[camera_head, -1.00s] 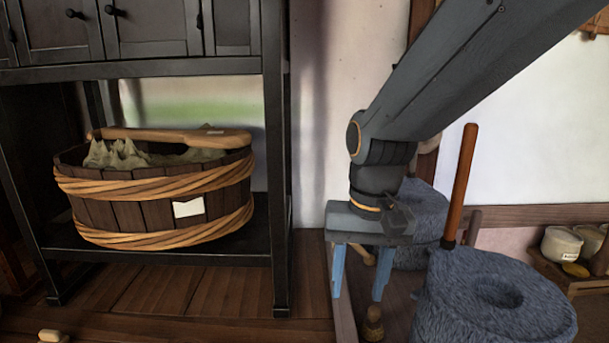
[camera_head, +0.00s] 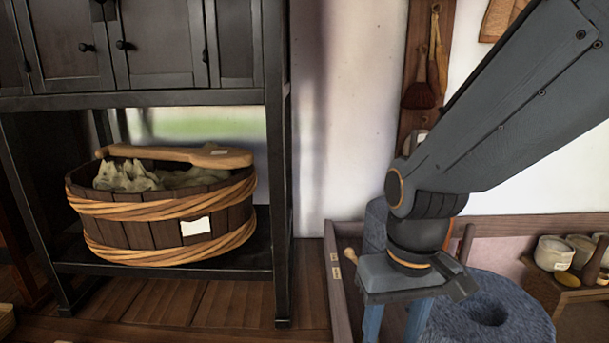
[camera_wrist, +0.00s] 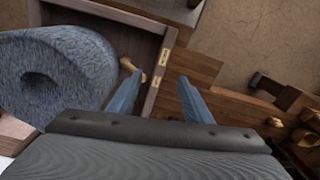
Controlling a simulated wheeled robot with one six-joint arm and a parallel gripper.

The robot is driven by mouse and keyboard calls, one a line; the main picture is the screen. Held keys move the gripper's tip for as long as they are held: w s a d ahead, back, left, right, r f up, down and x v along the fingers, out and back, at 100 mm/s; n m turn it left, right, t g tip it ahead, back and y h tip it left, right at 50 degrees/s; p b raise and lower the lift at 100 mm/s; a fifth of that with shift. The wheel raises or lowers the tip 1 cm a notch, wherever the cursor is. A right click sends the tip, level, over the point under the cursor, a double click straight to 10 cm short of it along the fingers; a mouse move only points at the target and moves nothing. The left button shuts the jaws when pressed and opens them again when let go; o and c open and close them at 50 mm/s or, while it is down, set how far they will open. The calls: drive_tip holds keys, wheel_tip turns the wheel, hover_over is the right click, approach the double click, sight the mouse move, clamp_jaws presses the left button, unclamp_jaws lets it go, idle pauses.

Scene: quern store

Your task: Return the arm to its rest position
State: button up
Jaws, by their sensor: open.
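My gripper (camera_head: 392,323) hangs at the end of my grey arm, right of centre in the head view, with its blue fingers pointing down. In the wrist view my gripper (camera_wrist: 160,97) shows two blue fingers spread apart with nothing between them. It is open and empty. Below and beside it is a blue-grey round millstone (camera_head: 520,315), partly hidden by my wrist in the head view. The same kind of stone (camera_wrist: 85,70) fills the left of the wrist view.
A black cabinet (camera_head: 283,200) stands at left, with a rope-bound wooden tub (camera_head: 150,236) on its low shelf. A wooden-walled tray (camera_head: 340,290) lies under my gripper. White pots (camera_head: 553,254) stand on a low shelf at right. Wooden floor (camera_head: 230,305) in front of the cabinet looks clear.

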drive_tip(key=d+r+m+p, duration=0.1)
drive_tip(key=d+r+p, duration=0.4)
drive_tip(key=p, duration=0.5)
drive_tip(key=shift+s+d+r+m, duration=0.35)
drive_tip(key=shift+r+m, duration=0.05)
drive_tip(key=shift+r, duration=0.15)
